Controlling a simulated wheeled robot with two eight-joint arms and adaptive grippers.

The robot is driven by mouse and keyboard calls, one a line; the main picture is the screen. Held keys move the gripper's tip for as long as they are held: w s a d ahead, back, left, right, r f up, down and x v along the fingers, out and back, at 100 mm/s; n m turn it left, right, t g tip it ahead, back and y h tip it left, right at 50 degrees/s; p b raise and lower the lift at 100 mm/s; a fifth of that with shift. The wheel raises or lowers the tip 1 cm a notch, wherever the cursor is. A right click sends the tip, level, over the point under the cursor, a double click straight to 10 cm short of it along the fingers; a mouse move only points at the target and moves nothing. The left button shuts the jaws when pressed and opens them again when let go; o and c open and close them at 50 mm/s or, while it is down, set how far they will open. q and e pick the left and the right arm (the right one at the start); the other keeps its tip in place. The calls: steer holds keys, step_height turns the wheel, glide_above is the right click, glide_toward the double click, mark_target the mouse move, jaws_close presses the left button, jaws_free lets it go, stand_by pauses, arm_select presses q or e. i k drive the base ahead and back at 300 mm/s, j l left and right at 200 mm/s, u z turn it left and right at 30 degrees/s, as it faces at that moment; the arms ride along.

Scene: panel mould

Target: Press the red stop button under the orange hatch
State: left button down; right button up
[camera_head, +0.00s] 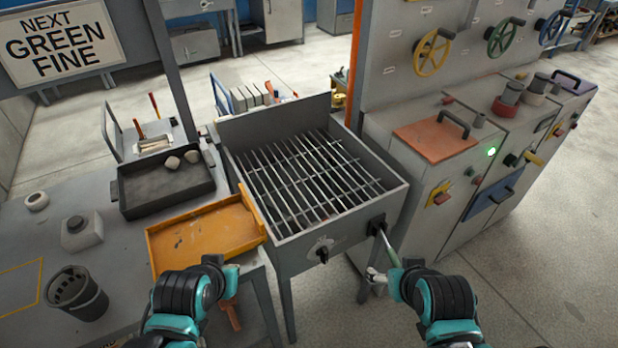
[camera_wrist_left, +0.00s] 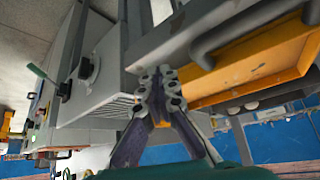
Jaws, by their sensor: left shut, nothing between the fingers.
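The orange hatch (camera_head: 435,138) lies closed on top of the grey cabinet at right, with a dark bar handle (camera_head: 454,123) on it. Any button under it is hidden. My left gripper (camera_wrist_left: 160,80) is shut and empty in the left wrist view, beside the grill stand and the orange tray; its fingertips are not clear in the head view. My right gripper (camera_head: 376,276) is at the grill's front right corner, close to the green lever (camera_head: 388,248). Its fingers are small and partly hidden, so I cannot tell their state. Both grippers are well away from the hatch.
The grill box (camera_head: 398,198) stands between the left table and the cabinet. The orange tray (camera_head: 165,262) and a dark tray (camera_head: 125,203) sit on the table. A red-and-yellow switch (camera_head: 440,195) and a blue panel (camera_head: 488,200) are on the cabinet front. Floor at right is clear.

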mark_target(420, 230)
steer(key=z, duration=1.25)
